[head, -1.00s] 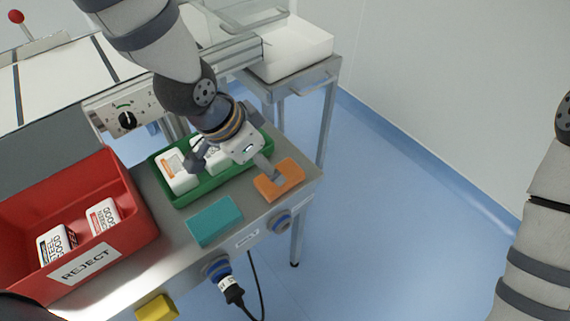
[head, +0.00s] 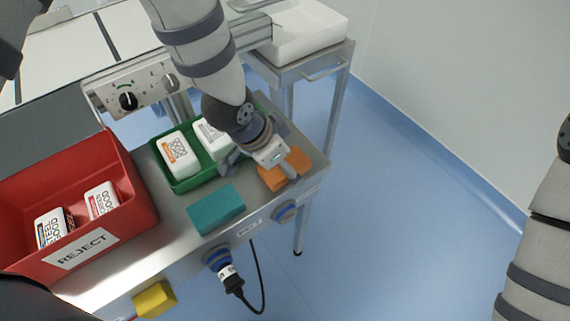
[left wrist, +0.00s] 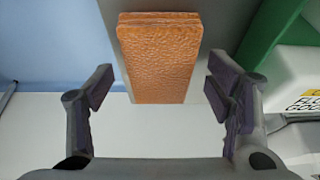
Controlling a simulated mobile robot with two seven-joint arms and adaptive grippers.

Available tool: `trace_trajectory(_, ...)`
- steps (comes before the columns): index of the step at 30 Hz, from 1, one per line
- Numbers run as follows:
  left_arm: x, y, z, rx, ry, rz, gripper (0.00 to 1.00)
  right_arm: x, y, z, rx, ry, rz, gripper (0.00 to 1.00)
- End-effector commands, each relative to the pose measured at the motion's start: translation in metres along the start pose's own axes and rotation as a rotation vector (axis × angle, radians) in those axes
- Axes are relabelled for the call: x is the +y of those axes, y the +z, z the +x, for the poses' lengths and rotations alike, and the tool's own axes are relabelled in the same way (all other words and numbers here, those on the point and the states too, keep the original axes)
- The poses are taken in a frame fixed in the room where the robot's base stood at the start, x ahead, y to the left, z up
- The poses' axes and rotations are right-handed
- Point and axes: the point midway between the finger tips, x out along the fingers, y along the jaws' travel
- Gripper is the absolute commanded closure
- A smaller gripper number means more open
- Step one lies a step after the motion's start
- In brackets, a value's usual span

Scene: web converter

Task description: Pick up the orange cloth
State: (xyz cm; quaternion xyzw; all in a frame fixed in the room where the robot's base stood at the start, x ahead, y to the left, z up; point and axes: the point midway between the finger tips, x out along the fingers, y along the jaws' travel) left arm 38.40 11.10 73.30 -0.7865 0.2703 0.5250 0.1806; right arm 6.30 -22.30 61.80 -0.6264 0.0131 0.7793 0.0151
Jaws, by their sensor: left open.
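The orange cloth (head: 298,161) is a folded block at the right end of the steel table, beside the green tray (head: 178,187). My left gripper (head: 262,168) is just over it and partly covers it in the head view. In the left wrist view the cloth (left wrist: 160,55) lies ahead, between the lines of the two open fingers (left wrist: 161,88). The fingers show gaps on both sides of it, and whether they touch it cannot be told. My right gripper is not in view; only its arm shows at the right edge.
The green tray holds white packs, close to my left gripper. A teal block (head: 216,209) lies in front of it. A red REJECT bin (head: 140,190) stands at left. A white tray (head: 305,42) sits behind. The floor at right is clear.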

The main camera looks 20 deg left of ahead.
Motion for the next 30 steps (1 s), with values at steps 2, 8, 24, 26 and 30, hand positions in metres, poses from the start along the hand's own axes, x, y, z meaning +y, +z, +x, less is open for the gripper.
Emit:
trace_trajectory(2,0.0000,0.0006,0.0011,0.000,0.000,0.000,0.27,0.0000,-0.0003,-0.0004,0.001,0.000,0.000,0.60)
trace_trajectory(8,-0.0002,0.0012,0.0031,0.000,0.000,0.001,0.27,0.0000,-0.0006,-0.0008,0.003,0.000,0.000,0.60)
trace_trajectory(24,0.0017,0.0031,0.0045,-0.005,0.004,0.000,0.71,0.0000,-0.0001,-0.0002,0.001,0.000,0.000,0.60)
trace_trajectory(26,0.0020,0.0036,0.0048,-0.006,0.005,0.000,0.71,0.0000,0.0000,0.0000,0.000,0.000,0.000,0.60)
trace_trajectory(30,0.0029,0.0044,0.0050,-0.009,0.008,0.000,0.71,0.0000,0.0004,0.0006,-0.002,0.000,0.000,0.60)
